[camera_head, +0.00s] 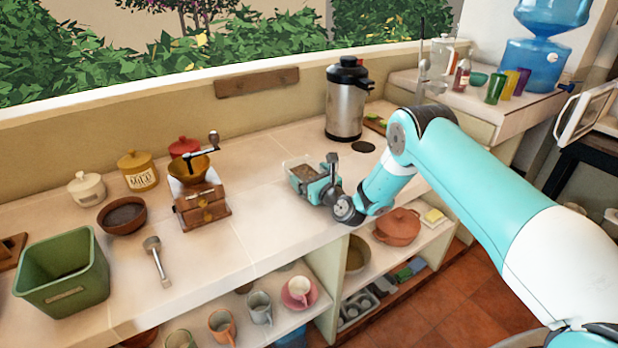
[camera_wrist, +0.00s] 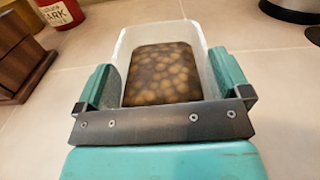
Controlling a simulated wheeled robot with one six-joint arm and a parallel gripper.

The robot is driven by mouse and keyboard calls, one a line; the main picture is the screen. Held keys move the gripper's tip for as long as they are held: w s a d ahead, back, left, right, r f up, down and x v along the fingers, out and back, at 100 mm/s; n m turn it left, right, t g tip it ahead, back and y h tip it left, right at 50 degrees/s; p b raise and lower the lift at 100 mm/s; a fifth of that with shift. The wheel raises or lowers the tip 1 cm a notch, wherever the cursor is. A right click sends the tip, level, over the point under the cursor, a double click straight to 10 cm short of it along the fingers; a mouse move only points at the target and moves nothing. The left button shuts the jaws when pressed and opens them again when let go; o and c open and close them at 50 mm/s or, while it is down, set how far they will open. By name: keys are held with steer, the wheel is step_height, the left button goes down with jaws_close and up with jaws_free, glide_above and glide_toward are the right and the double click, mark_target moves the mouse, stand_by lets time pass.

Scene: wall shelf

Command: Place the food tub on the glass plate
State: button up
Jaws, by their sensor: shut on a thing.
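The food tub (camera_head: 302,172) is a clear, rectangular container with brown, round pieces inside. In the wrist view the tub (camera_wrist: 205,52) sits between the two teal fingers, with its open top facing up. My gripper (camera_head: 320,184) is shut on the tub over the middle of the counter; it also shows in the wrist view (camera_wrist: 163,82). The tub looks roughly level and close to the countertop. I cannot tell whether it touches the counter. I cannot make out a glass plate in either view.
A wooden coffee grinder (camera_head: 200,200) stands left of the tub. A steel urn (camera_head: 346,105) and a dark round disc (camera_head: 363,147) are behind it to the right. A green bin (camera_head: 62,270), a brown bowl (camera_head: 122,216) and a mallet (camera_head: 156,262) occupy the left. Counter space lies in front of the grinder.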

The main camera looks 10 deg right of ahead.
step_height(320, 180, up, 20)
steer(key=b, duration=0.1)
steer(key=shift+f, duration=0.15)
stand_by(0.8)
stand_by(0.9)
steer(key=shift+s, duration=0.1)
stand_by(0.3)
